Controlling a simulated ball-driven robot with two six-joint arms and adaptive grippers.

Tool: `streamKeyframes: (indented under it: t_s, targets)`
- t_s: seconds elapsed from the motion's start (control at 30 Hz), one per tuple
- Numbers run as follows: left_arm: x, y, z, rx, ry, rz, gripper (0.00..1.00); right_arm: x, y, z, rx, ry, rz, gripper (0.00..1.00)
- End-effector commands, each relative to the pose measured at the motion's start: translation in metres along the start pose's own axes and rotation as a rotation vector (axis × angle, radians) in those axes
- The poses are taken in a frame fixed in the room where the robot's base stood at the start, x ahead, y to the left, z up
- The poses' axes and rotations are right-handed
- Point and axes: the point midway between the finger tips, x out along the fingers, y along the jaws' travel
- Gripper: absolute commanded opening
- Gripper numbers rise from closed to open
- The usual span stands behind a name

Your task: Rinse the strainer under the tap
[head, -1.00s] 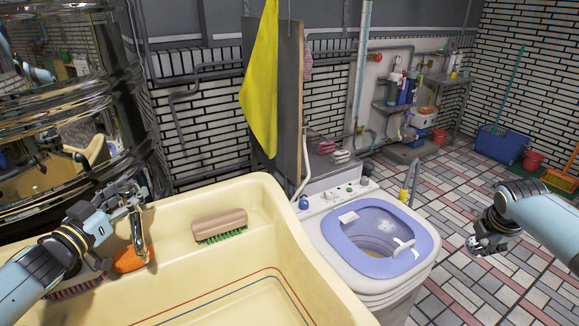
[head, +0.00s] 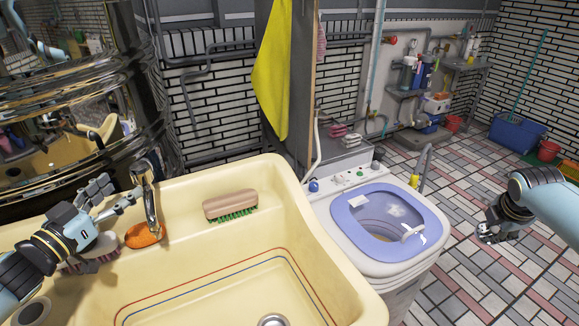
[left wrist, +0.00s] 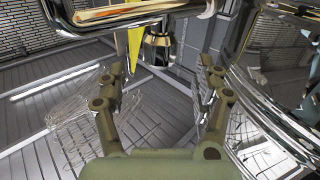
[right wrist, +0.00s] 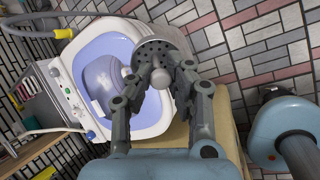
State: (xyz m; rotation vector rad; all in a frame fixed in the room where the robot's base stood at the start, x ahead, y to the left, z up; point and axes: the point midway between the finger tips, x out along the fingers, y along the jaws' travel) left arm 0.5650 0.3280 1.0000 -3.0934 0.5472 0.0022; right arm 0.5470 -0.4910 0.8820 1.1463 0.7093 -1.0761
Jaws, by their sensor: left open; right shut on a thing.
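The strainer (right wrist: 158,50) is a round grey perforated disc with a knob. My right gripper (right wrist: 157,78) is shut on its knob. In the head view, my right gripper (head: 496,232) hangs over the tiled floor, right of the washing machine and well away from the sink; the strainer is hard to make out there. The chrome tap (head: 150,205) stands at the sink's back left, and a chrome part crosses the top of the left wrist view. My left gripper (head: 112,196) is open and empty, just left of the tap. I see no running water.
The cream sink (head: 315,240) has a drain (head: 272,320) at its front. A wooden brush (head: 230,205) and an orange sponge (head: 144,235) lie on its ledge. The washing machine (head: 400,262) stands between the sink and my right arm. A yellow cloth (head: 270,75) hangs behind.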

Motion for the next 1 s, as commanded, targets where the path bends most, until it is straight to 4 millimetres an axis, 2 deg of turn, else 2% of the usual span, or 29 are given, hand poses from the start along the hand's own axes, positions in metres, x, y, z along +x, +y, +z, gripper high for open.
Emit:
streamKeyframes:
  t_s: [0.1,0.3,1.0]
  targets:
    - [-0.025,0.001,0.001,0.001,-0.002,0.002,0.69,0.000,0.000,0.000,0.000,0.000,0.000,0.00]
    - [-0.047,0.000,0.000,0.001,0.000,0.001,0.69,0.000,0.000,0.000,0.000,0.000,0.000,0.00]
    - [-0.050,0.000,0.000,-0.001,0.000,0.000,0.69,0.000,0.000,0.000,0.000,0.000,0.000,0.00]
